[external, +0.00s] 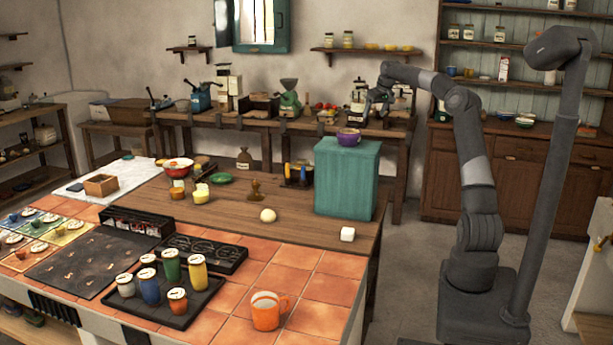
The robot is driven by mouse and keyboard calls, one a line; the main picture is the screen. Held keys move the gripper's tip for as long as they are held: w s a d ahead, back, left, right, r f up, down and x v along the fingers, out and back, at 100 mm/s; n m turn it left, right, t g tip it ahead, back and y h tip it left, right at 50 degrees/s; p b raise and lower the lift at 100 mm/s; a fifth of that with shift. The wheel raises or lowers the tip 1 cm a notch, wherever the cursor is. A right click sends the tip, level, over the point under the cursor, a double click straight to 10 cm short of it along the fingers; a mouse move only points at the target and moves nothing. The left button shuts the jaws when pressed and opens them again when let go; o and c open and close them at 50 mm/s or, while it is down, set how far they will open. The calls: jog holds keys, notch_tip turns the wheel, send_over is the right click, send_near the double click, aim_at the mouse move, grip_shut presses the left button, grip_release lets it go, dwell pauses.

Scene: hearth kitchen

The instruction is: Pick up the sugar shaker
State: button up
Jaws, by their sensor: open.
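My gripper (376,102) is at the end of my raised arm, in the upper middle of the external view. It is small there and overlaps the items on the back table; I see nothing held in it, and its jaws are open. I cannot tell for sure which thing is the sugar shaker. Several lidded, labelled containers stand upright on a dark tray (205,306) at the front, among them a yellow one (197,275), a green one (170,266) and a blue one (149,289). My gripper is far from them.
A teal box (345,185) with a purple bowl (348,138) on top stands at the counter's right end. An orange mug (267,311) is at the front. Grinders and jars crowd the back table (330,131). Bare wood (315,232) lies around a pale ball (268,215).

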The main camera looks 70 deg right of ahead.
jog(key=f, duration=0.9)
jog(key=w+f, duration=0.1)
jog(key=f, duration=0.8)
jog(key=d+f, duration=0.1)
jog(key=f, duration=0.8)
jog(key=shift+w+f, duration=0.15)
jog(key=shift+f, duration=0.05)
jog(key=shift+x, duration=3.35)
jog(key=shift+c, duration=0.2)
jog(key=c, duration=1.1)
jog(key=shift+r, duration=0.15)
